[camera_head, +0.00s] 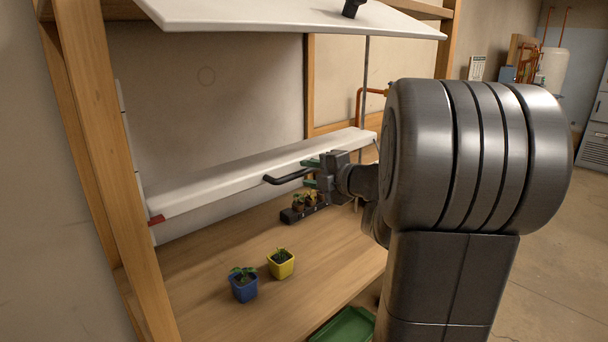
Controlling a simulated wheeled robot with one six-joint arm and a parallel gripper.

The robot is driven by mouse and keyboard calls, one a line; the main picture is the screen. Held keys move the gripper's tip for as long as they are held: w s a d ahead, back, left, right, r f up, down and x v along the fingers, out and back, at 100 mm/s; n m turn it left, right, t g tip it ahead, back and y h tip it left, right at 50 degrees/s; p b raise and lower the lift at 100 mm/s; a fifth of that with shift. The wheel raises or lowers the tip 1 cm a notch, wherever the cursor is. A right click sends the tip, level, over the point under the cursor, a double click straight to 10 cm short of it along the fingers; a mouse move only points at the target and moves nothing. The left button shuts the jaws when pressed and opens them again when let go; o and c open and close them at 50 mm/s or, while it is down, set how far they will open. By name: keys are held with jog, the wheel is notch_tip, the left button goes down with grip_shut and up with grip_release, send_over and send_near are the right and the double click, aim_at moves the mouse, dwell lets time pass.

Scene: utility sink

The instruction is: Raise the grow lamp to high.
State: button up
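The grow lamp (240,177) is a long white bar hanging level above the wooden shelf. A red marker (156,219) at its left end sits near the lower end of a thin white upright strip (128,142). A black handle (287,178) sticks out from the lamp's front. My gripper (310,173) is at the right part of this handle, one green-tipped finger above it and one below. The fingers look apart, with a gap around the handle. The handle's right end is hidden behind my gripper, and my arm covers some of the area to the right.
A blue pot (244,290), a yellow pot (281,265) and a dark tray of seedlings (293,215) stand on the shelf (205,255) below the lamp. A white panel (290,17) hangs above. A wooden post (105,150) stands at left. A green tray (345,326) is at the bottom.

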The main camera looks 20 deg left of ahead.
aim_at(289, 163)
jog(key=shift+x, duration=1.4)
jog(key=shift+r, duration=0.1)
jog(key=shift+c, duration=0.2)
grip_shut()
